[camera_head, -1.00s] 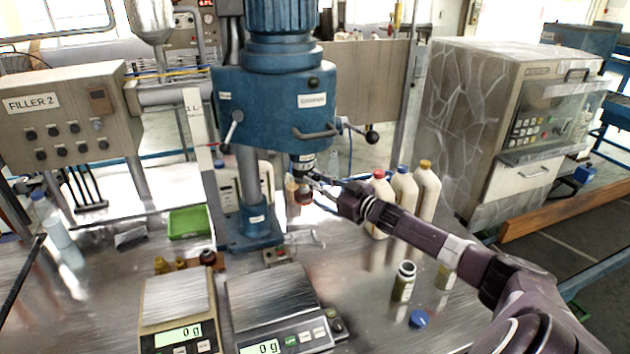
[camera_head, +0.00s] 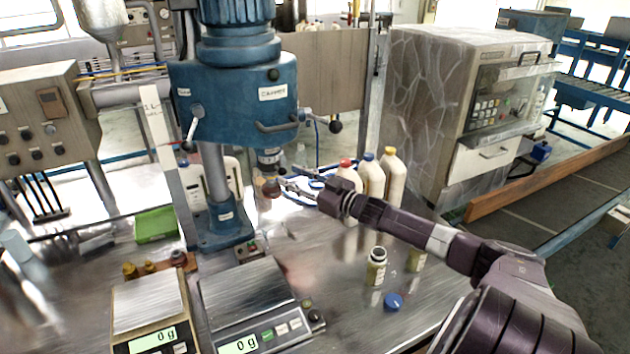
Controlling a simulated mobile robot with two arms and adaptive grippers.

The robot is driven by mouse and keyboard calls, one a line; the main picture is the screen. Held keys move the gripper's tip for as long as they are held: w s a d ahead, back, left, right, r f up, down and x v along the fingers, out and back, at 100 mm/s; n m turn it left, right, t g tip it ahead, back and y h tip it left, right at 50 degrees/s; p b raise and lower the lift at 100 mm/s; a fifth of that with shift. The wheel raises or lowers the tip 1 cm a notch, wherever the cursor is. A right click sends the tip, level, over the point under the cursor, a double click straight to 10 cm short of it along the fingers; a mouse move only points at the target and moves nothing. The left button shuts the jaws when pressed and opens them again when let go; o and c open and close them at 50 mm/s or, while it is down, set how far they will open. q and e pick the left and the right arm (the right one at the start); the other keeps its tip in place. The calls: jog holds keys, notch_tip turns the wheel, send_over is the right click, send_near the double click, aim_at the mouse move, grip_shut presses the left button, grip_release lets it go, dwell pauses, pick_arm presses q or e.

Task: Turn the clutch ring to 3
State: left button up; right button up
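The blue capper (camera_head: 232,100) stands at the centre-left. Its dark clutch ring (camera_head: 268,155) sits on the spindle below the head, with small pale marks too small to read. A reddish-brown part (camera_head: 270,188) hangs below it. My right gripper (camera_head: 287,178) reaches in from the right, just below and right of the ring. Its fingers look spread, with a gap between them, and I see nothing held. They appear apart from the ring, though depth is hard to judge. My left gripper is out of view.
Several capped bottles (camera_head: 371,178) stand behind my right forearm. An open bottle (camera_head: 376,266) and a blue cap (camera_head: 393,301) are in front of it. Two scales (camera_head: 245,295) are at the front, a green tray (camera_head: 156,225) at left. A capper lever (camera_head: 335,126) sticks out above the gripper.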

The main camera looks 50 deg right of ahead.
jog(key=s, duration=0.7)
jog(key=shift+s+d, duration=0.35)
jog(key=shift+s, duration=0.05)
dwell(0.4)
